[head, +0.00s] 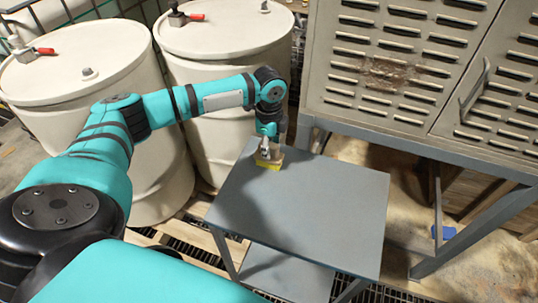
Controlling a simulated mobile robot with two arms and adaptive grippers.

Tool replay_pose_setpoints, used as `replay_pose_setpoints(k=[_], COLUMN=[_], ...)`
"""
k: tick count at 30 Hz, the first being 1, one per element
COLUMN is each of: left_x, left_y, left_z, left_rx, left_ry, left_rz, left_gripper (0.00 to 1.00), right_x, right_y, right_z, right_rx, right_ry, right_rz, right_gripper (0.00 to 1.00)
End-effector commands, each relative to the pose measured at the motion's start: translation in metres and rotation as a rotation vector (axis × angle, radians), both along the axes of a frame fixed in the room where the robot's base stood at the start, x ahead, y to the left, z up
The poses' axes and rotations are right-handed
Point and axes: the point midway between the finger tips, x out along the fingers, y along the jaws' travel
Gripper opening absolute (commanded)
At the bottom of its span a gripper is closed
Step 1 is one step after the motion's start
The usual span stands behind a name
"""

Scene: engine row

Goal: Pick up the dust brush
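The dust brush (270,164), with a yellow lower part and a paler tan body, is at the back left edge of the grey table (335,215). My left gripper (265,150) points down right over the brush and overlaps its upper part. The fingers are small and partly lost against the brush, so I cannot tell whether they are closed on it. I also cannot tell whether the brush touches the tabletop. My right gripper is not in view.
Two cream drums (80,62) and (225,35) stand behind and left of the table. A louvred metal cabinet (385,70) on a grey frame stands at the back right. The rest of the tabletop is clear. A small blue object (444,232) lies low at the right.

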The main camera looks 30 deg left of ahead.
Motion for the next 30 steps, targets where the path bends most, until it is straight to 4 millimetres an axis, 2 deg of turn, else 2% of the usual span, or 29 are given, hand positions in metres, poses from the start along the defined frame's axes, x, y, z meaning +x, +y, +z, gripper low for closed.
replay_pose_setpoints(k=[1,3,4,16,20,25,30], left_x=[0.0,0.0,0.0,0.001,0.001,0.002,-0.01], left_y=[0.0,0.0,0.0,0.0,0.0,0.0,-0.038], left_z=[0.0,0.0,0.0,0.004,0.013,0.036,0.037], left_rx=[0.0,0.0,0.0,-0.001,-0.001,-0.001,-0.004], left_ry=[0.0,0.0,0.0,-0.002,-0.004,-0.005,-0.002], left_rz=[0.0,0.0,0.0,0.001,0.001,0.001,-0.008], left_gripper=[0.1,0.01,0.0,0.0,0.0,0.0,0.0], right_x=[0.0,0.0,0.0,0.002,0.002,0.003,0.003], right_y=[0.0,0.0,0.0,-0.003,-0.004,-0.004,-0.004], right_z=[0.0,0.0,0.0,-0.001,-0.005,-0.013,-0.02], right_rx=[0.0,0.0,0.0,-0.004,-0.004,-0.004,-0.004], right_ry=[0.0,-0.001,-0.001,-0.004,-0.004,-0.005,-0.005], right_rz=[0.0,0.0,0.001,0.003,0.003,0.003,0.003], right_gripper=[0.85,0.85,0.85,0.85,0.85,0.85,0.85])
